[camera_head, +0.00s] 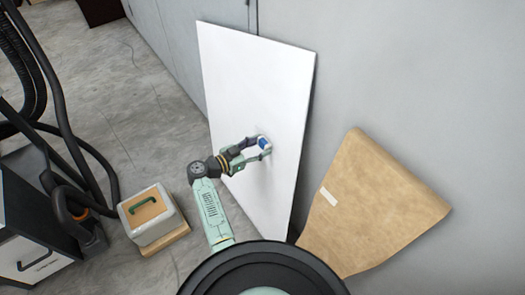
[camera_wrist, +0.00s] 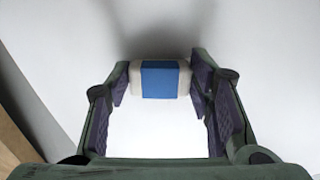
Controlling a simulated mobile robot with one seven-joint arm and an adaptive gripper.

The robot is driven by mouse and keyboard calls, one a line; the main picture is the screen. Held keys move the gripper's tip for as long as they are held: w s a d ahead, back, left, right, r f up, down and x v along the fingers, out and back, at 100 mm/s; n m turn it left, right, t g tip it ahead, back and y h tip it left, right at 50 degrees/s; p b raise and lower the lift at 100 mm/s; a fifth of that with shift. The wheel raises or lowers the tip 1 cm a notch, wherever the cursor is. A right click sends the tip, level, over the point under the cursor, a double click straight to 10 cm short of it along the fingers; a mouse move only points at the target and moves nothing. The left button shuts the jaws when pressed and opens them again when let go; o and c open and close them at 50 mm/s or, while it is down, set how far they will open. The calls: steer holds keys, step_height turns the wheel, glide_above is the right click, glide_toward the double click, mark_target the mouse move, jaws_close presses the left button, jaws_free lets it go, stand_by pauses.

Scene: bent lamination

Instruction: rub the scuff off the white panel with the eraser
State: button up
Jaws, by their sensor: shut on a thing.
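The white panel (camera_head: 250,75) leans against the grey wall in the head view and fills most of the wrist view (camera_wrist: 60,50). My gripper (camera_head: 259,146) is at the panel's lower middle. It is shut on the eraser (camera_head: 264,142), a pale block with a blue sleeve. In the wrist view the eraser (camera_wrist: 160,80) lies crosswise between the two fingertips of my gripper (camera_wrist: 158,82). Its far face is toward the panel; I cannot tell whether it touches. I can make out no scuff; soft grey shading above the eraser looks like shadow.
A curled brown sheet (camera_head: 370,210) leans on the wall right of the panel. A pale box with a green handle (camera_head: 150,214) stands on the floor at left. A machine with black hoses (camera_head: 35,225) fills the left edge. Floor between box and panel is clear.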

mark_target(276, 154)
steer(key=shift+w+a+f+b, duration=0.1)
steer(key=shift+w+a+b, duration=0.35)
steer(key=shift+w+a, duration=0.4)
steer(key=shift+w+a+r+b, duration=0.1)
steer(key=shift+w+a+b, duration=0.4)
steer(key=shift+w, duration=0.65)
steer(key=shift+w+a+f+b, duration=0.1)
steer(key=shift+w+a+b, duration=0.3)
steer(key=shift+w+a, duration=0.7)
steer(key=shift+w, duration=0.35)
steer(key=shift+r, duration=0.2)
steer(key=shift+d, duration=0.1)
steer(key=shift+s+p, duration=0.1)
steer(key=shift+p, duration=0.35)
steer(key=shift+s+d+r+p, duration=0.1)
steer(key=shift+s+d+p, duration=0.55)
steer(key=shift+p, duration=0.55)
steer(key=shift+s+d+f, duration=0.1)
steer(key=shift+s+d, duration=1.05)
steer(key=shift+s, duration=0.5)
steer(key=shift+s+d+f, duration=0.1)
steer(key=shift+s+d, duration=1)
steer(key=shift+s, duration=0.5)
steer(key=shift+s+d, duration=1.15)
steer(key=shift+s, duration=0.5)
